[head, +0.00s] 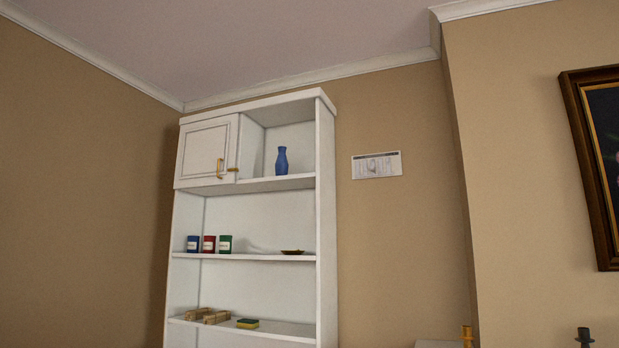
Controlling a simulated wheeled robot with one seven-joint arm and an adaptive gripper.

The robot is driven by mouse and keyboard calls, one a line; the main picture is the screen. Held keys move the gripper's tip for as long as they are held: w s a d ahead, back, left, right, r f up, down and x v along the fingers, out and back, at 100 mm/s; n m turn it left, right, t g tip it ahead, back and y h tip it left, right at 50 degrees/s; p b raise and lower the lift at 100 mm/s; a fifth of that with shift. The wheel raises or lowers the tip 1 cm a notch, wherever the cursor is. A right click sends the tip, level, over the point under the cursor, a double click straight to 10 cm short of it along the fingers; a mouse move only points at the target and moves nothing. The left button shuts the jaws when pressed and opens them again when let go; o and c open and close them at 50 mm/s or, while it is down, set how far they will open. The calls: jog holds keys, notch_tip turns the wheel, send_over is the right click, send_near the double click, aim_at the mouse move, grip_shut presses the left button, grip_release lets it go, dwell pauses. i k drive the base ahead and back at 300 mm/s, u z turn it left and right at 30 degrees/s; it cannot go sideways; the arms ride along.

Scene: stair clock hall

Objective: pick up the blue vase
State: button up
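The blue vase (281,162) stands upright on the top open shelf of a tall white shelf unit (326,230). It is to the right of a small closed cabinet door (205,152) with a brass handle. Open space shows on both sides of the vase, and nothing stands in front of it. My gripper is not in view.
The middle shelf holds blue, red and green tins (209,244) and a small dark dish (292,251). The lower shelf holds wooden blocks (206,315) and a yellow-green sponge (247,323). A candlestick-like brass object (467,336) shows at the bottom right. A framed picture (590,150) hangs right.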

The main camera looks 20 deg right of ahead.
aim_at(281, 165)
jog(key=z, duration=0.15)
jog(key=i, duration=1.7)
jog(key=z, duration=0.05)
